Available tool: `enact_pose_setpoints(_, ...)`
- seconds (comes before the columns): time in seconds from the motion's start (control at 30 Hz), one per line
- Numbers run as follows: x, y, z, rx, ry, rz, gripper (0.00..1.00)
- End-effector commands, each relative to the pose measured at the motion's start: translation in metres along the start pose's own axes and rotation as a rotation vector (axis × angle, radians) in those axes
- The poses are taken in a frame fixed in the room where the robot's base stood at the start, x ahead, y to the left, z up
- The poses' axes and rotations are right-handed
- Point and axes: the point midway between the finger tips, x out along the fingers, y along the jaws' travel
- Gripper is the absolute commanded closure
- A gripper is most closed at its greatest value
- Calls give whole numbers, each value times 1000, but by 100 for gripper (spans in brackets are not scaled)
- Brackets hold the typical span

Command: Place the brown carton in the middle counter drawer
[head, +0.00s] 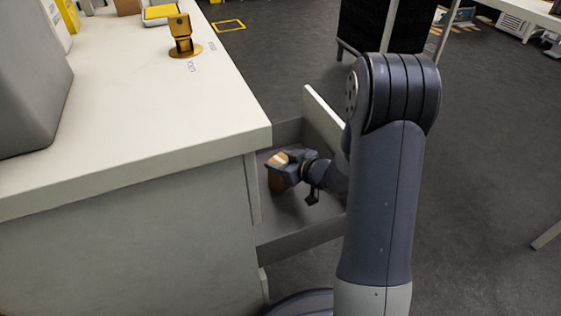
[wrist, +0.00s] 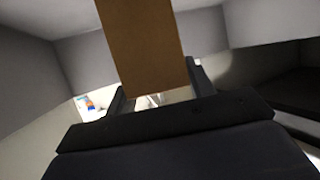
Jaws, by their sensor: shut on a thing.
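The brown carton (wrist: 143,45) is between the two fingers of my gripper (wrist: 152,98) in the wrist view. In the head view my gripper (head: 284,169) is inside the open counter drawer (head: 290,238), shut on the carton (head: 276,181), whose brown side and pale stripe show at the left. The drawer stands pulled out from the counter's right side, with a light front panel (head: 323,118) and grey inner walls. Whether the carton touches the drawer floor cannot be told. My arm hides part of the drawer's front.
The pale counter (head: 150,110) overhangs the drawer on the left. A brass fixture (head: 183,38) and a grey machine (head: 30,85) stand on it. Another drawer edge (head: 264,285) shows below. A dark cart (head: 385,25) stands behind; open floor lies to the right.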

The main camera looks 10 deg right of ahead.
Motion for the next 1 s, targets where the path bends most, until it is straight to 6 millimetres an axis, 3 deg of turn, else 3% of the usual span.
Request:
enact_pose_setpoints(0.03, 1, 0, 3, 0, 0, 0, 88)
enact_pose_setpoints(0.07, 1, 0, 3, 0, 0, 0, 49)
enact_pose_setpoints(0.3, 1, 0, 2, 0, 0, 0, 29)
enact_pose_setpoints(0.63, -2, 0, -3, 0, 0, 0, 28)
enact_pose_setpoints(1.0, -62, 1, -3, 3, 0, 3, 28)
